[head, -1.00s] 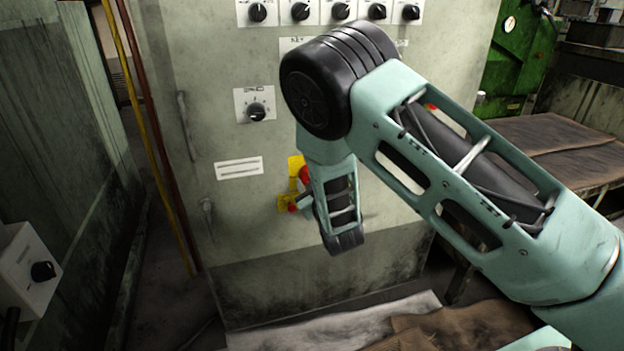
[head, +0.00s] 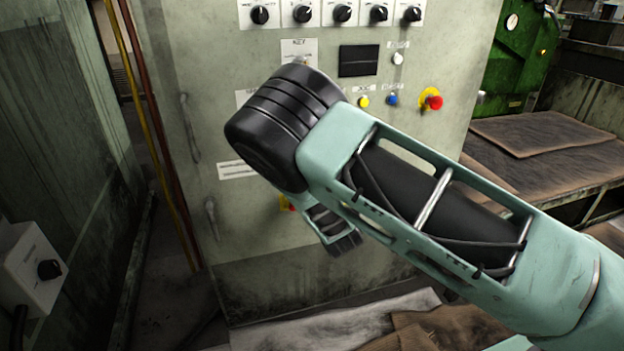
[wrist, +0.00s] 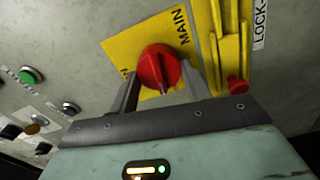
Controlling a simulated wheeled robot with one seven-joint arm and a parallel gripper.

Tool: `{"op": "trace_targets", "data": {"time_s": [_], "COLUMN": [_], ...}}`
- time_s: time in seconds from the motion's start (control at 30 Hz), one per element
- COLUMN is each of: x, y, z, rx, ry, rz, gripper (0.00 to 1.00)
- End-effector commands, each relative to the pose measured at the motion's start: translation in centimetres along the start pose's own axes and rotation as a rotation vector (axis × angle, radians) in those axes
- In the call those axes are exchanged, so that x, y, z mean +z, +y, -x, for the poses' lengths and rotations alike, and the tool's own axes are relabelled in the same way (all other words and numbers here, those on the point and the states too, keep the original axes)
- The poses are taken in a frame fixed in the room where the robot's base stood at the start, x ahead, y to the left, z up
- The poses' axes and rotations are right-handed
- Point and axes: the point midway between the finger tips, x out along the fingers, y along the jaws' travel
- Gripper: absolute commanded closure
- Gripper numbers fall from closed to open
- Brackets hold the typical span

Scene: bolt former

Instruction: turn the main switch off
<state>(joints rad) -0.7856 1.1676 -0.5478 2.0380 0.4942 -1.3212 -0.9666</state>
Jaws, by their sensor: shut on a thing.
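The main switch is a red rotary knob (wrist: 158,69) on a yellow plate (wrist: 120,47) marked MAIN, seen in the wrist view. A pale mark on the knob points toward the bottom of that picture. My gripper (wrist: 160,80) has one finger on each side of the knob and is shut on it. In the head view my arm hides the gripper and nearly all of the switch. Only a small red and yellow patch (head: 287,203) shows beside my arm.
A yellow lock-out bracket (wrist: 230,45) with a red peg (wrist: 238,86) is close to the right finger. Green (wrist: 31,76) and other buttons sit to the left. Higher on the cabinet are black knobs (head: 342,13) and a red emergency button (head: 435,101).

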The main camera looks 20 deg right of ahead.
Motion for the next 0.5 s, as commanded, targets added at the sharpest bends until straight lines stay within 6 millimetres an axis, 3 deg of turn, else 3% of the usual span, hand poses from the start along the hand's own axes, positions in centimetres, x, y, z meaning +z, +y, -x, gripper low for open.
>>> {"op": "trace_targets", "data": {"time_s": [0.5], "x": [-0.08], "y": [-0.13], "z": [0.02], "rx": [-0.001], "ry": [0.001], "rz": [0.177], "gripper": [0.75]}}
